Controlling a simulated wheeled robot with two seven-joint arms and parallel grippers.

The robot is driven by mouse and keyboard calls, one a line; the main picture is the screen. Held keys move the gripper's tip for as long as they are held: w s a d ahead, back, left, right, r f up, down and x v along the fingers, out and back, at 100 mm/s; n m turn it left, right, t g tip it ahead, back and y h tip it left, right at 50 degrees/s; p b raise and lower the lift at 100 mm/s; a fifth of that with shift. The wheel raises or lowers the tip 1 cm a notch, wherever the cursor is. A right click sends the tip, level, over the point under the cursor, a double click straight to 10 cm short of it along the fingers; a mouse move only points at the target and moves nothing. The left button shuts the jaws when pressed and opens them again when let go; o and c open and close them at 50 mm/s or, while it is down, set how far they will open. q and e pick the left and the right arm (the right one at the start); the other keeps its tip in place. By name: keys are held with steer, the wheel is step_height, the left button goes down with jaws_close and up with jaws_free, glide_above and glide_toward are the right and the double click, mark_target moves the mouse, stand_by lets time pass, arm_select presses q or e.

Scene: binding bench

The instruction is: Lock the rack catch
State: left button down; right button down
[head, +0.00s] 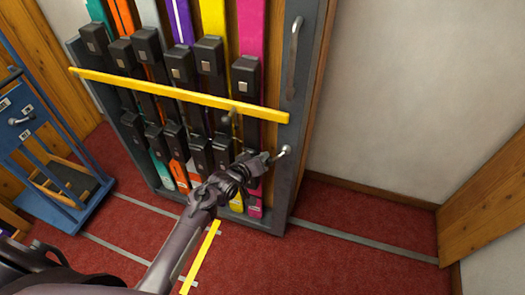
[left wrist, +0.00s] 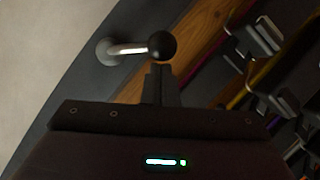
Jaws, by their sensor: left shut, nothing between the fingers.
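The rack catch is a short metal lever with a black ball knob on the rack's grey right post. In the head view its metal end (head: 285,151) shows just beyond my left gripper (head: 266,159). In the left wrist view the lever (left wrist: 128,49) sticks out sideways from a round base, with the knob (left wrist: 163,46) at its end. My left gripper (left wrist: 160,80) is shut and empty, its fingertips just below the knob; I cannot tell whether they touch it. My right gripper is not in view.
The rack (head: 297,85) holds several coloured skis with black bindings behind a yellow bar (head: 180,95). A vertical handle (head: 293,45) is above the catch. A blue cart (head: 62,212) stands at the left. Red carpet (head: 335,265) is clear at the right, before a wooden panel (head: 485,205).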

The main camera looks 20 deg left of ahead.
arm_select(q)
steer(key=shift+d+f+n+t+h+b, duration=0.35)
steer(key=shift+d+f+n+h+b, duration=0.25)
steer(key=shift+n, duration=0.5)
steer(key=shift+d+f+n+t+h+b, duration=0.35)
steer(key=shift+f+n+h+b, duration=0.3)
steer(key=shift+f+n, duration=0.35)
steer(key=shift+d+f+n+t+h+b, duration=0.3)
steer(key=shift+d+f+n+h+b, duration=0.3)
steer(key=shift+n, duration=0.6)
steer(key=shift+r, duration=0.1)
steer(key=shift+a, duration=0.1)
